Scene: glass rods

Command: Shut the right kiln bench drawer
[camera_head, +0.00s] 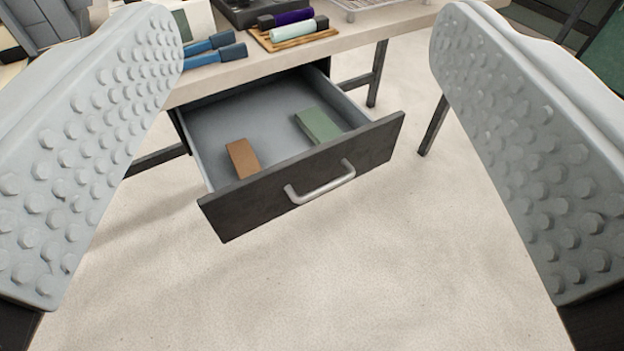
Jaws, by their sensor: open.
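The kiln bench drawer (303,183) is pulled well out from under the bench top (343,54). Its dark front carries a silver bar handle (320,184) and faces me. Inside lie a brown block (243,159) and a green block (318,125). My gripper (308,20) is open and empty, with one pale studded finger at each side of the view. The drawer shows between the fingers, apart from both. No second drawer can be made out.
Blue-handled tools (213,50) and a wooden rest (295,38) with a purple and a pale green rod lie on the bench top. Dark bench legs (377,75) stand right of the drawer. The pale floor (330,280) before it is clear.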

